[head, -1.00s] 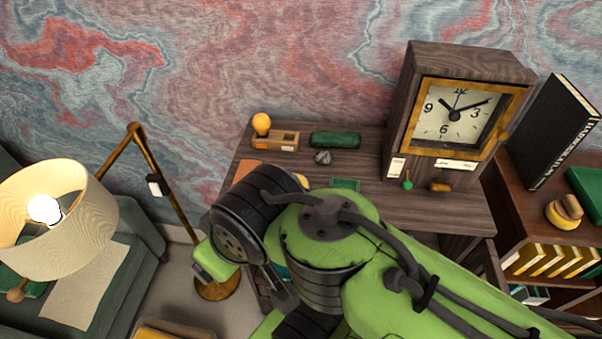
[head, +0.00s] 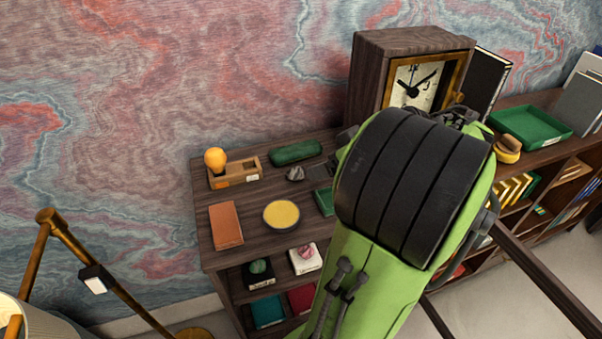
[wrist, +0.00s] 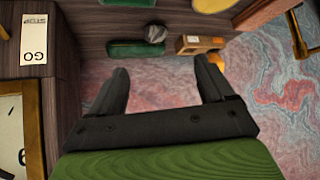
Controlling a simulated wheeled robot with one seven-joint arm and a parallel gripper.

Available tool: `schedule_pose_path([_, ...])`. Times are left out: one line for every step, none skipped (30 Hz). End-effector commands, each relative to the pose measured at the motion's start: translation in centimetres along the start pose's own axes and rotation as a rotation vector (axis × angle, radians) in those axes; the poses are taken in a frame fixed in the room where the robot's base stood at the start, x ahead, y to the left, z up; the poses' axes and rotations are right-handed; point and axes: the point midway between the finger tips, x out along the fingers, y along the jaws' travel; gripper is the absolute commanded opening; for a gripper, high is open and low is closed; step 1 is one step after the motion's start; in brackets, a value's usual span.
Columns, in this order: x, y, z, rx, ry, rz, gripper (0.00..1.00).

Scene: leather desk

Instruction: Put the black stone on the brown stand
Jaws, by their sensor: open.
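A small dark grey-black stone (head: 295,173) lies on the desk, in front of the dark green case. In the wrist view the stone (wrist: 155,34) shows beyond my fingertips, between their lines and apart from them. A low brown wooden stand (head: 247,174) with a pale label lies left of the stone, with an orange bulb-shaped thing at its left end. In the wrist view the stand (wrist: 190,44) is right of the stone. My gripper (wrist: 162,72) is open and empty. In the head view my arm mostly hides it.
A dark green case (head: 296,152) lies behind the stone and a green item (head: 324,201) in front. A yellow disc (head: 282,216) and flat orange-brown slab (head: 226,225) lie nearer. The clock (head: 411,75) stands close right. Bare wood shows between the slab and disc.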

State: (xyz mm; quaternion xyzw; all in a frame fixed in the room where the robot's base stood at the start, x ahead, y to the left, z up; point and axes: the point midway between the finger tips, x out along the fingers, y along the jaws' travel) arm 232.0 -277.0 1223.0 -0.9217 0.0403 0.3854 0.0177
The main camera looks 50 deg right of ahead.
Motion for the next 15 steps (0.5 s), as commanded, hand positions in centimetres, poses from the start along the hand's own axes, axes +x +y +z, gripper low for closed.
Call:
schedule_pose_path([0.0, 0.4, 0.3, 0.003, 0.005, 0.004, 0.82])
schedule_pose_path([0.1, 0.5, 0.3, 0.003, 0.007, 0.004, 0.82])
schedule_pose_path([0.4, 0.5, 0.3, 0.002, 0.009, 0.004, 0.82])
schedule_pose_path([0.9, 0.5, 0.3, 0.001, 0.009, 0.002, 0.82])
schedule_pose_path([1.5, 0.4, 0.2, 0.0, 0.009, 0.0, 0.82])
schedule_pose_path([2.5, 0.3, 0.2, 0.0, 0.008, -0.002, 0.82])
schedule_pose_path([3.3, 0.3, 0.3, 0.001, 0.007, -0.003, 0.82])
schedule_pose_path([4.1, 0.4, 0.3, 0.002, 0.006, -0.003, 0.82])
schedule_pose_path([5.1, 0.3, 0.2, 0.001, 0.006, -0.003, 0.82])
schedule_pose_path([5.9, 0.3, 0.2, 0.001, 0.007, -0.002, 0.82])
schedule_pose_path([6.6, 0.4, 0.2, 0.002, 0.006, -0.002, 0.82])
schedule_pose_path([7.6, 0.3, 0.2, 0.001, 0.006, -0.003, 0.82])
schedule_pose_path([8.2, 0.4, 0.2, 0.001, 0.006, -0.001, 0.82])
schedule_pose_path([8.8, 0.4, 0.2, 0.001, 0.006, -0.001, 0.82])
schedule_pose_path([9.5, 0.4, 0.1, 0.001, 0.006, 0.0, 0.82])
